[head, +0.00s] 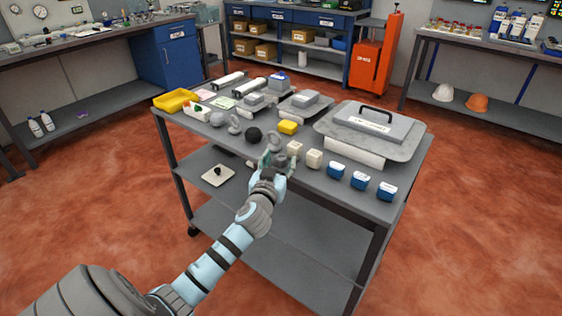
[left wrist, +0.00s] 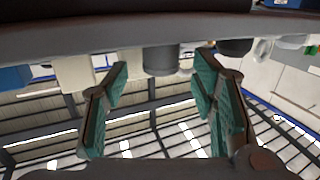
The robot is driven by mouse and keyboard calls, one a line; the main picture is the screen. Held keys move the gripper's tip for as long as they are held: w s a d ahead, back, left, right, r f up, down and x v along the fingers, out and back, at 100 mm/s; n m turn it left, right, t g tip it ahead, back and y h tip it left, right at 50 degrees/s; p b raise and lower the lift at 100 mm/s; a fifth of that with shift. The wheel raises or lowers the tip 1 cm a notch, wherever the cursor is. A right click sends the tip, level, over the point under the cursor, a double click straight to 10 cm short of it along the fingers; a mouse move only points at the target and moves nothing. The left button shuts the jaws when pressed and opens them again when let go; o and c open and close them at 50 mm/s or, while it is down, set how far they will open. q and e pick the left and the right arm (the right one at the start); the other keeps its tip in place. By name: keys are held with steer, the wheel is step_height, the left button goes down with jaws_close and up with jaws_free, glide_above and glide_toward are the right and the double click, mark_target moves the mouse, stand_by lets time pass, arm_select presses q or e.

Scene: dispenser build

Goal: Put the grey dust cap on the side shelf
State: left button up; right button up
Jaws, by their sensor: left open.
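A small grey round piece, which looks like the grey dust cap (head: 274,136), stands near the front edge of the grey cart top (head: 408,189). In the left wrist view a grey cylinder (left wrist: 160,60) shows between and beyond my fingertips, apart from them. My left gripper (head: 271,160) is open and empty at the cart's front edge, just in front of the cap, and partly hides it in the head view. Its spread fingers also show in the left wrist view (left wrist: 160,85). The cart's lower shelf (head: 190,160) holds a pale plate with a dark knob (head: 217,173). My right gripper is out of view.
A black ball (head: 254,135) is left of the cap, and cream blocks (head: 314,158) and blue-and-white boxes (head: 361,182) are to its right. A yellow block (head: 288,127) is behind. A large grey plate with a handled lid (head: 408,149) fills the right side.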

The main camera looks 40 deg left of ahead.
arm_select(q)
steer(key=shift+w, duration=0.2)
steer(key=c, duration=0.9)
